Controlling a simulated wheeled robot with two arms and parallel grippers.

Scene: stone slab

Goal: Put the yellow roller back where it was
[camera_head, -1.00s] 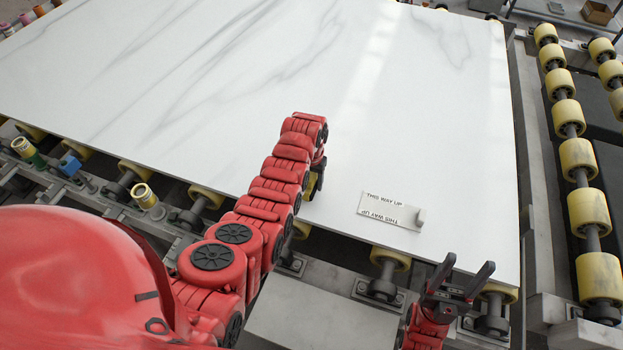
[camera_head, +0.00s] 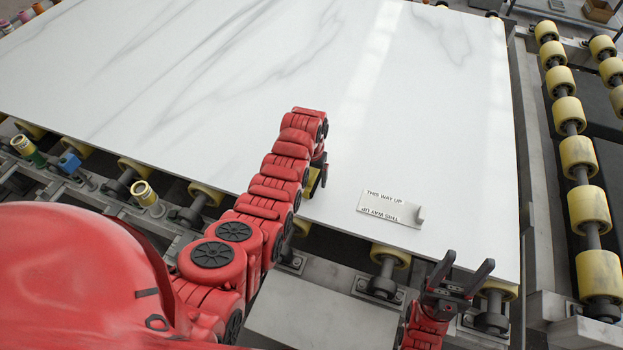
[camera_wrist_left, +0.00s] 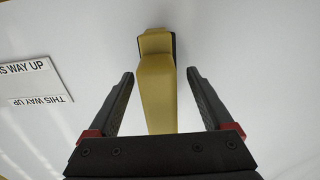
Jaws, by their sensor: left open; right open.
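A yellow, bar-shaped piece with a wider, dark-edged far end (camera_wrist_left: 157,85) lies on the white slab (camera_head: 200,80). I take it for the yellow roller, but cannot be sure. In the left wrist view it runs between the two fingers of my left gripper (camera_wrist_left: 160,76), with a gap on each side. My left gripper is open. In the head view the left gripper (camera_head: 319,175) is low at the slab's near side, with a bit of yellow (camera_head: 311,184) beside it, mostly hidden by the arm. My right gripper (camera_head: 467,264) is open and empty near the slab's front edge.
A white "THIS WAY UP" plate (camera_head: 390,208) lies on the slab right of my left gripper. Yellow conveyor rollers (camera_head: 390,256) sit under the front edge, and more (camera_head: 581,158) stand in rows at right. A green-and-yellow item (camera_head: 28,150) and a blue one (camera_head: 69,162) stand at left.

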